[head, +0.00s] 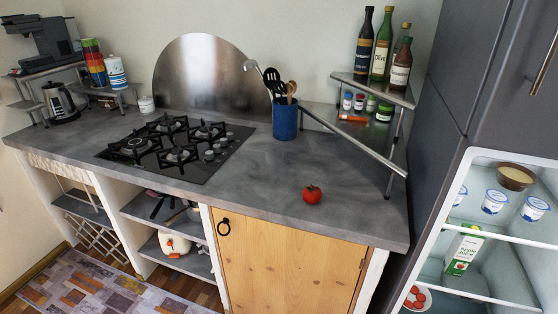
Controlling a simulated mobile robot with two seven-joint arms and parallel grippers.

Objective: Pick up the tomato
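A red tomato (312,194) with a green stem rests on the grey counter (245,207), near its front edge and right of the middle. Nothing touches it and it is fully visible. Neither of my grippers shows in the head view.
Behind the tomato stands a blue utensil holder (285,122). A metal corner shelf (352,141) with bottles and jars is at the back right. A gas hob (176,145) lies to the left. An open fridge (500,230) stands at the right. The counter around the tomato is clear.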

